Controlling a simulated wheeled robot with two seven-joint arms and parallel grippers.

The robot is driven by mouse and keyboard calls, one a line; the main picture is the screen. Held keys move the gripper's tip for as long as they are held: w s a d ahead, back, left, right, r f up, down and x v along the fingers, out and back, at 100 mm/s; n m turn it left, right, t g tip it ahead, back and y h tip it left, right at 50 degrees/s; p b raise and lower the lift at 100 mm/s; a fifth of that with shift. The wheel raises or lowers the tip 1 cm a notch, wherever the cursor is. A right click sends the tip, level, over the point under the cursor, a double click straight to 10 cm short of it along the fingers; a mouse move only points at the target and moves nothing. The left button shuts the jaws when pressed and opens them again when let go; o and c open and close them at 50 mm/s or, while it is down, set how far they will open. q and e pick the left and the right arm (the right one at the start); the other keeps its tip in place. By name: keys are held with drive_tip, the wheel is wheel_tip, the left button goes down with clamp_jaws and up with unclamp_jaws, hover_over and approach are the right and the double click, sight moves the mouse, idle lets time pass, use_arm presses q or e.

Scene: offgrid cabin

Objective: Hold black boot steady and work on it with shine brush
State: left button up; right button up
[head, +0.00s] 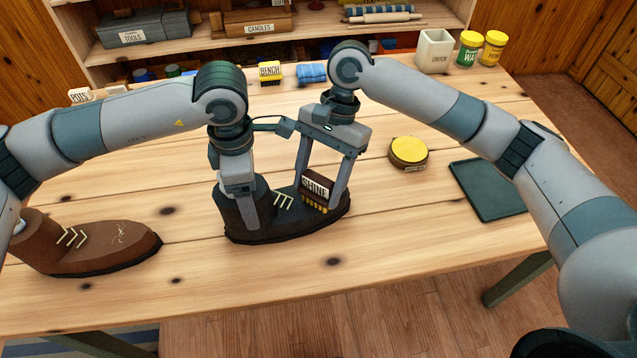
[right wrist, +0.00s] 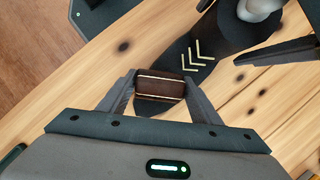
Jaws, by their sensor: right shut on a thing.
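The black boot (head: 290,226) stands upright on the table in the middle of the head view, its toe to the right. Pale laces show on it, also in the right wrist view (right wrist: 197,55). My right gripper (head: 320,192) is shut on the shine brush (head: 316,186), a dark block with a SHINE label and yellowish bristles. The brush is at the boot's toe, bristles down; it also shows in the right wrist view (right wrist: 160,86). My left gripper (head: 250,208) is at the boot's shaft, one finger in front of it. Its grip on the shaft is partly hidden.
A brown boot (head: 95,250) stands at the left. A round yellow-topped tin (head: 408,151) and a dark green tray (head: 488,190) lie at the right. A bench brush (head: 270,72), blue cloth (head: 312,74), crock (head: 434,50) and two lidded jars stand at the back. The front is clear.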

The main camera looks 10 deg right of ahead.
drive_tip(key=shift+w, duration=0.1)
drive_tip(key=shift+w+f, duration=0.15)
drive_tip(key=shift+w, duration=0.45)
drive_tip(key=shift+w, duration=0.1)
drive_tip(key=shift+w+f, duration=0.15)
drive_tip(key=shift+w, duration=0.35)
drive_tip(key=shift+s+d, duration=0.1)
drive_tip(key=shift+s+f, duration=0.1)
drive_tip(key=shift+s, duration=0.65)
